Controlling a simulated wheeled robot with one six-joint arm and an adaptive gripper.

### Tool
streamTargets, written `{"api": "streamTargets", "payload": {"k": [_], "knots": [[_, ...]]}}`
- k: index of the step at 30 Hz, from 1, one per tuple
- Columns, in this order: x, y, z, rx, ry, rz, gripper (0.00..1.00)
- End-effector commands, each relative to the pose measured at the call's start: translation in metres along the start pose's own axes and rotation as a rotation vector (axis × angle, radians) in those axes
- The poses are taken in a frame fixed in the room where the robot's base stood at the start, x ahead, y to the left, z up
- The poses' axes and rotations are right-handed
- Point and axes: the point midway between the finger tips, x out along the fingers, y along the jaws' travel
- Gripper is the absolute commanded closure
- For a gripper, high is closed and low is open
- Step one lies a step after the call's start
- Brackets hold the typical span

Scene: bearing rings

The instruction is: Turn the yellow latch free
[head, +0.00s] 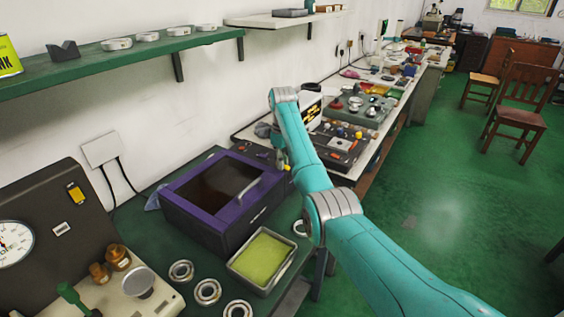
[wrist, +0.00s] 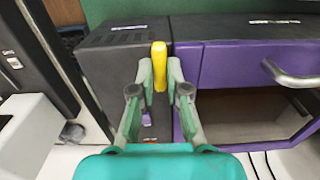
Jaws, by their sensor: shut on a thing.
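The purple box (head: 176,208) stands on the green bench, with a dark window and a grey bar handle (head: 262,192). In the wrist view its purple front (wrist: 225,62) meets a dark grey panel (wrist: 110,65). The yellow latch (wrist: 160,66) sits at that seam, long side upright in the picture. My gripper (wrist: 161,72) is shut on the latch, one finger on each side. In the head view a small yellow bit (head: 287,167) shows at the box's far right corner, beside my arm's end; the fingers are mostly hidden there.
A metal tray with a yellow-green inside (head: 262,257) stands in front of the box. Several bearing rings (head: 207,292) lie on the bench nearby. A gauge device (head: 60,225) stands at the left. A cluttered bench (head: 345,145) lies beyond my arm.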

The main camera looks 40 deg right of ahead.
Motion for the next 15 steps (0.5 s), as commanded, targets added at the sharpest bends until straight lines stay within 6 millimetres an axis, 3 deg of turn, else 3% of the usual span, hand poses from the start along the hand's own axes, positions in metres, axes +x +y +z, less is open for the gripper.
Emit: {"api": "streamTargets", "payload": {"k": [15], "knots": [[0.0000,0.0006,-0.0001,-0.042,0.001,0.000,1.00]]}}
